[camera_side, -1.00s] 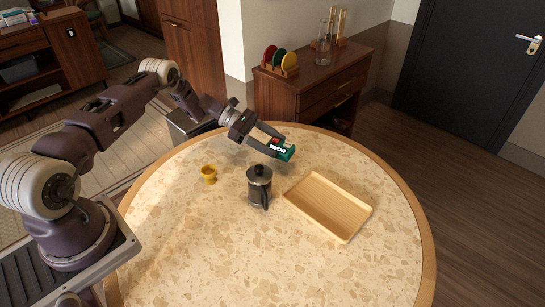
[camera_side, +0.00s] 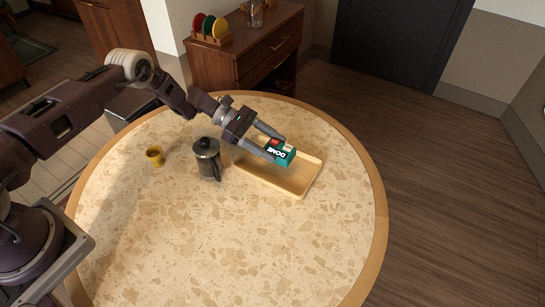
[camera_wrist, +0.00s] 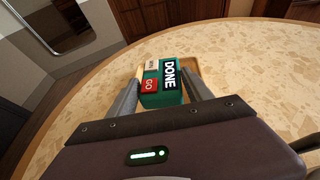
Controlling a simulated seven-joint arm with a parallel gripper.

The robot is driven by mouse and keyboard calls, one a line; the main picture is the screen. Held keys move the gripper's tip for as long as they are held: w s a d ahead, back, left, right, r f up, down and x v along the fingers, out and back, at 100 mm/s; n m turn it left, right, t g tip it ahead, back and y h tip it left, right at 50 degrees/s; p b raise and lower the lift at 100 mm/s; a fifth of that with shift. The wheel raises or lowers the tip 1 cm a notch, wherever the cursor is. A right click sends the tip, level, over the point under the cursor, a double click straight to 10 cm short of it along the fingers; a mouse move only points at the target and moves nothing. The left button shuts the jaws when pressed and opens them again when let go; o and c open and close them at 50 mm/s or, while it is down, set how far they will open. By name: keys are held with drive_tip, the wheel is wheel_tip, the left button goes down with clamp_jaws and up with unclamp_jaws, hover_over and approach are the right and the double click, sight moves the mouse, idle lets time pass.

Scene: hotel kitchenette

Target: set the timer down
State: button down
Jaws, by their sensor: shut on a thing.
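The timer (camera_side: 281,152) is a small green box with a black face marked DONE and red and white patches. My gripper (camera_side: 271,147) is shut on it, one finger on each side. In the side view the timer appears over the wooden tray (camera_side: 300,187); its height above the tray is hard to tell. The wrist view shows the timer (camera_wrist: 161,84) between my two fingers (camera_wrist: 160,92), with part of the tray (camera_wrist: 192,64) showing behind it. The timer hides much of the tray there.
A dark French press (camera_side: 207,158) stands just left of the tray, close to my arm. The front of the round speckled table (camera_side: 240,245) is clear. A wooden cabinet (camera_side: 245,55) stands behind the table.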

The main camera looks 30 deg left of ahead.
wheel_tip(320, 180, down, 4)
drive_tip(key=shift+f, duration=0.1)
drive_tip(key=shift+f, duration=0.15)
drive_tip(key=shift+c, duration=2.1)
unclamp_jaws()
